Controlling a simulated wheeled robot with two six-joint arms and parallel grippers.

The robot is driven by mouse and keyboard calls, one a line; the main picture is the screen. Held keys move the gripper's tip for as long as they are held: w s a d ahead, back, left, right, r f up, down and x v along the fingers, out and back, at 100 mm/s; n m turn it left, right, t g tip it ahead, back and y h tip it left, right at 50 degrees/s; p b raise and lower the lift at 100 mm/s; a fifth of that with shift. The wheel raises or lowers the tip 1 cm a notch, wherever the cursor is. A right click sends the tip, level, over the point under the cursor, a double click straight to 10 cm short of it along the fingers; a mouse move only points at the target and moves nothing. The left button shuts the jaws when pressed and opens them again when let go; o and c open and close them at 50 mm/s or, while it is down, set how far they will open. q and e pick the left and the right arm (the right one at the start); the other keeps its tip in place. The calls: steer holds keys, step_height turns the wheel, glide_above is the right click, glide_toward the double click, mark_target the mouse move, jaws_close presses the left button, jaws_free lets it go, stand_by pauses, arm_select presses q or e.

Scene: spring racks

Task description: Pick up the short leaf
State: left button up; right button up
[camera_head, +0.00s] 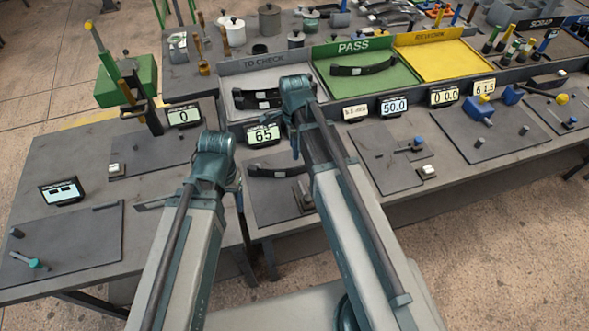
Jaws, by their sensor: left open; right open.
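Two dark curved leaves lie in the grey TO CHECK tray (232,68), an upper leaf (246,92) and a lower leaf (262,104), partly behind my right arm. Another dark leaf (270,173) lies on the front bench between my arms, its right part near a small block. One more leaf (363,69) lies in the green PASS tray (390,82). I cannot tell which is the short leaf. My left gripper (213,150) is over the bench left of the front leaf. My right gripper (296,100) is before the TO CHECK tray. Both are open and appear empty; their fingertips are hard to make out.
A yellow tray (440,62) stands right of the PASS tray. Displays, including one reading 65 (263,134), line the bench. A green block press (125,82) stands at the left. Dark mats (70,240) carry small fixtures. Pots stand at the back.

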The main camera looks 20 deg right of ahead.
mark_target(296, 169)
arm_select(q)
step_height(296, 169, down, 7)
steer(key=b, duration=0.6)
arm_select(e)
step_height(296, 169, down, 7)
steer(key=shift+r, duration=0.1)
arm_select(q)
steer(key=shift+r, duration=0.15)
step_height(296, 169, down, 5)
steer(key=b, duration=0.5)
arm_select(e)
steer(key=f, duration=0.5)
steer(key=shift+d+f, duration=0.15)
steer(key=shift+d, duration=0.05)
jaws_close()
